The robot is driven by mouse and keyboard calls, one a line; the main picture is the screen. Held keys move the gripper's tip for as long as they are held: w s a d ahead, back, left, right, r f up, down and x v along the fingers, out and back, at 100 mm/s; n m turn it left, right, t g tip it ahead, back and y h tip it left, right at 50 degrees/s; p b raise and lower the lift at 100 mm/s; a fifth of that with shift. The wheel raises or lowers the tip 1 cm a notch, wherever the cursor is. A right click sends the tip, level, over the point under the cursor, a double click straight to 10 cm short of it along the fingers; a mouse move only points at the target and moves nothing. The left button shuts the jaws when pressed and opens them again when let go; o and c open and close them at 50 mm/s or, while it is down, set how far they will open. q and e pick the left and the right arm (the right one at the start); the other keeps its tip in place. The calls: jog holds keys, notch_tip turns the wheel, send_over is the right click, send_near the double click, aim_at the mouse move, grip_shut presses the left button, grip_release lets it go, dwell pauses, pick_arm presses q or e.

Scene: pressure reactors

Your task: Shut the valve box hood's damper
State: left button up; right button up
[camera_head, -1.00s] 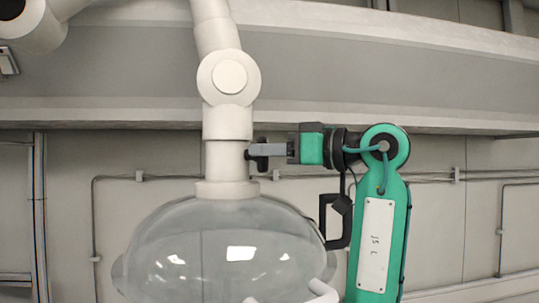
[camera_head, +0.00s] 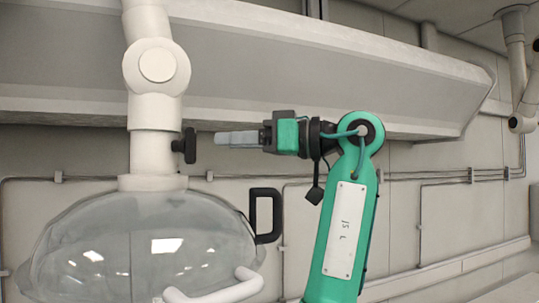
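The valve box hood is a clear dome (camera_head: 140,250) under a white jointed duct (camera_head: 152,150) at the left. A small black damper handle (camera_head: 188,146) sticks out from the right side of the duct, above the dome's collar, its bar roughly upright. A small gap lies between fingertips and handle. The fingers overlap edge-on, so their opening is unclear. The inside of the duct is hidden.
A black D-shaped handle (camera_head: 267,216) is at the dome's right edge. A white curved bar (camera_head: 215,290) crosses the dome's lower front. A grey beam (camera_head: 300,60) runs behind above.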

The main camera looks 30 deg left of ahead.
pick_arm(q)
jog(key=b+v, duration=0.1)
jog(key=v, duration=0.5)
jog(key=shift+d, duration=0.15)
